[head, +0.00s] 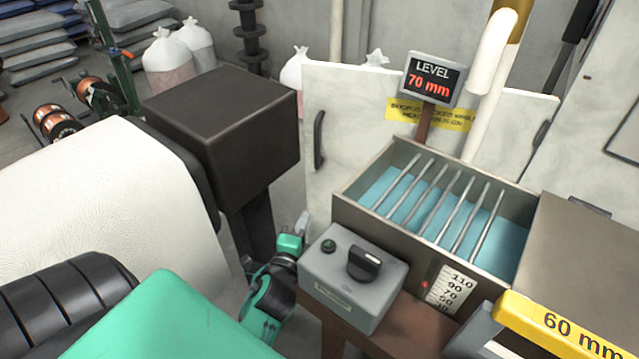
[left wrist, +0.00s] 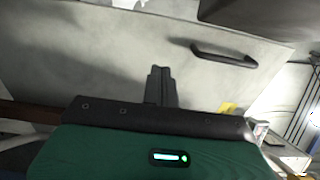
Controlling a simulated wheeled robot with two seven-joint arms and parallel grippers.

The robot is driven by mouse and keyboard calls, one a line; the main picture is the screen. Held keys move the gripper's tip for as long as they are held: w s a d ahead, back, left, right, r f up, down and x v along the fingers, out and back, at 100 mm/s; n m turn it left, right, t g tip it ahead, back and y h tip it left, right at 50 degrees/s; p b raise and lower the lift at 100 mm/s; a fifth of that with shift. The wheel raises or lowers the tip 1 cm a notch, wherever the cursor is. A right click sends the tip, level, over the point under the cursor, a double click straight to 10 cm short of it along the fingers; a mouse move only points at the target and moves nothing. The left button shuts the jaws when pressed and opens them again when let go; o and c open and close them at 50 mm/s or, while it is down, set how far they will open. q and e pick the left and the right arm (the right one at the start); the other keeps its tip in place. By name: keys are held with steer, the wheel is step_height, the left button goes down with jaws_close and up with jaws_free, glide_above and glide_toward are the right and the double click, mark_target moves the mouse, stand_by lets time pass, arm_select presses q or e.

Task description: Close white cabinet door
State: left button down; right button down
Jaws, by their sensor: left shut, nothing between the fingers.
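The white cabinet door (head: 345,95) stands upright behind the open tank, a dark vertical handle (head: 319,140) near its left edge. In the left wrist view a pale panel with a dark bar handle (left wrist: 222,55) fills the background. My left gripper (head: 304,222) is low, left of the tank and in front of the door's lower left part. Its fingers are together and empty; in the left wrist view the fingertips (left wrist: 160,72) point at the pale panel. I cannot tell whether they touch it. My right gripper is not in view.
A grey control box (head: 350,275) with a black knob sits beside my left gripper. The tank (head: 350,208) holds blue liquid under several metal rods. A level display (head: 434,80) stands above it. A dark block on a post (head: 215,130) stands left of the door.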

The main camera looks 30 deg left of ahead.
mark_target(321, 180)
arm_select(q)
steer(key=x, duration=1.2)
steer(key=shift+a+f, duration=0.1)
steer(key=shift+w, duration=0.1)
